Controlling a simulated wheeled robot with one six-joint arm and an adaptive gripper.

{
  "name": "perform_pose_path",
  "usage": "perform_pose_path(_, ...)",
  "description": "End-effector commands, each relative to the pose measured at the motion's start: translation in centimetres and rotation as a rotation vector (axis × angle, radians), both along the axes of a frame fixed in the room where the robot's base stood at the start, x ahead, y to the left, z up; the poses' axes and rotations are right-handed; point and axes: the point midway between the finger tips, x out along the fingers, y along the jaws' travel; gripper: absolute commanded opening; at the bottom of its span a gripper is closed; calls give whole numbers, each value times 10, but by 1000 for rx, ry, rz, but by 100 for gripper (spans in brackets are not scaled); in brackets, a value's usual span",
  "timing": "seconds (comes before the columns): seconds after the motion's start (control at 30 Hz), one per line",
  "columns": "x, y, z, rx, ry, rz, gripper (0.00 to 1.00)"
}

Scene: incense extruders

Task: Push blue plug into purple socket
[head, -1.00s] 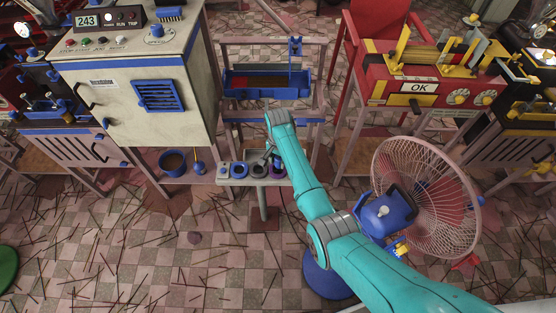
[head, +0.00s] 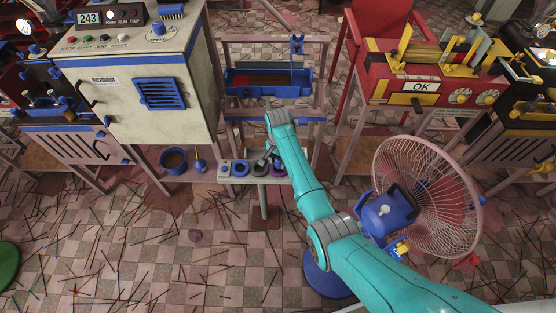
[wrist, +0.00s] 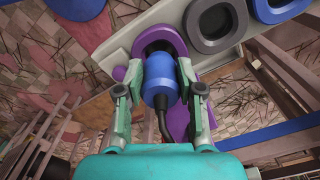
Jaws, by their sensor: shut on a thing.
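The blue plug (wrist: 158,78) is in my gripper (wrist: 158,92), whose two fingers are shut on its sides. A dark cable runs from the plug back toward the gripper's base. The purple socket (wrist: 166,35) is a thick ring on a pale panel, straight ahead of the plug in the wrist view. The plug's front end overlaps the ring's opening in the picture; its depth in the ring is hidden. More purple shows beneath the plug. In the head view my gripper (head: 264,160) is at the right part of the small socket stand, and the plug is hard to make out.
The pale stand (head: 250,180) also bears dark grey and blue sockets, with a grey socket (wrist: 212,25) close beside the purple one. A blue trough (head: 268,84) stands behind, a pale cabinet (head: 130,100) left, and a fan (head: 428,195) right of my arm.

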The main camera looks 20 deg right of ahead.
Motion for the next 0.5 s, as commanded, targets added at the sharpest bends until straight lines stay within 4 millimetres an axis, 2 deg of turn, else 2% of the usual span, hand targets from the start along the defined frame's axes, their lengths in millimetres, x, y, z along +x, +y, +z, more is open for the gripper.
perform_pose_path(0.5, 0, 0, -9, 0, 0, 0, 2)
